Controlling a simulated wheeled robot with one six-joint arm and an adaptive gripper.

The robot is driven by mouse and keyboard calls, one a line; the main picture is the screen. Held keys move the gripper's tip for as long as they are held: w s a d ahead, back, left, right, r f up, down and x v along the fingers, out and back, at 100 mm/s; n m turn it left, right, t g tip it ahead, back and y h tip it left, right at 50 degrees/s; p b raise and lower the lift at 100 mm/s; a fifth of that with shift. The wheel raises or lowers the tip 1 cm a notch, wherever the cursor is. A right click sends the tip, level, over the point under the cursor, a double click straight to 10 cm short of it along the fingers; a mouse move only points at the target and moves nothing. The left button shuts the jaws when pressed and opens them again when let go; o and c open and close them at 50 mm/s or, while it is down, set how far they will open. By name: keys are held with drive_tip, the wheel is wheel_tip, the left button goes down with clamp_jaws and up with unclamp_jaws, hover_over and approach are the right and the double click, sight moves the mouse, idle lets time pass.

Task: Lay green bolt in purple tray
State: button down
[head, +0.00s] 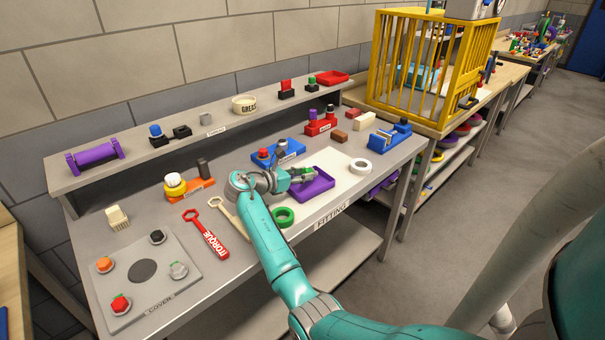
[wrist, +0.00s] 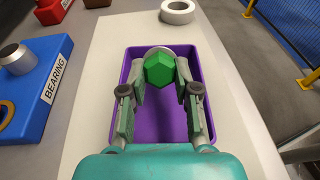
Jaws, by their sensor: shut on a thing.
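The purple tray (head: 318,190) lies on the pale mat on the workbench, and it fills the middle of the wrist view (wrist: 200,62). My gripper (head: 303,174) is over the tray. In the wrist view my gripper (wrist: 160,80) is shut on the green bolt (wrist: 159,69), whose hexagonal head faces the camera between the fingertips. The bolt also shows as a small green spot in the head view (head: 307,170). I cannot tell whether the bolt touches the tray floor.
A white ring (head: 361,168) lies right of the tray and a green ring (head: 284,217) lies in front of it. A blue bearing block (wrist: 35,80) stands to the left. The pale mat (wrist: 100,60) around the tray is mostly bare. A yellow cage (head: 425,60) stands behind right.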

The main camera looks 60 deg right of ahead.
drive_tip(key=c, duration=0.8)
unclamp_jaws()
drive_tip(key=shift+o, duration=0.2)
drive_tip(key=shift+a, duration=0.1)
drive_tip(key=shift+v, duration=1.45)
drive_tip(key=v, duration=1.2)
drive_tip(key=shift+r, duration=0.1)
